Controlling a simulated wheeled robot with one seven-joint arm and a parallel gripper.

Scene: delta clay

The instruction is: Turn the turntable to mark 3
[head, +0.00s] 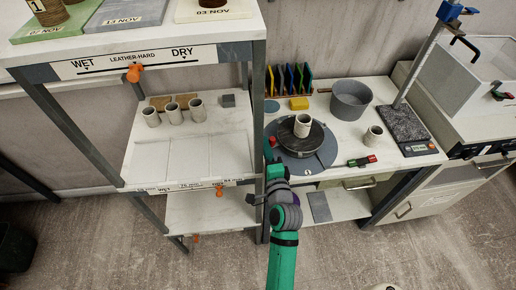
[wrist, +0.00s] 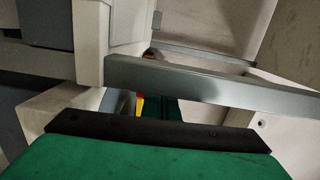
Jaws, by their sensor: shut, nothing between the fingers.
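The turntable (head: 318,138) is a dark round wheel on a wider grey disc (head: 318,160), on the right-hand bench in the head view. A pale clay cylinder (head: 302,126) stands upright on the wheel. The mark numbers are too small to read. My gripper (head: 269,150) is shut and empty, at the left edge of the grey disc, beside the shelf post. I cannot tell whether it touches the disc. The wrist view shows mostly pale and grey structure close by, with my own green part at the bottom. The turntable is not recognisable there.
A shelf post (head: 258,105) stands close on my gripper's left. The drying shelf (head: 225,150) holds several pale cylinders.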

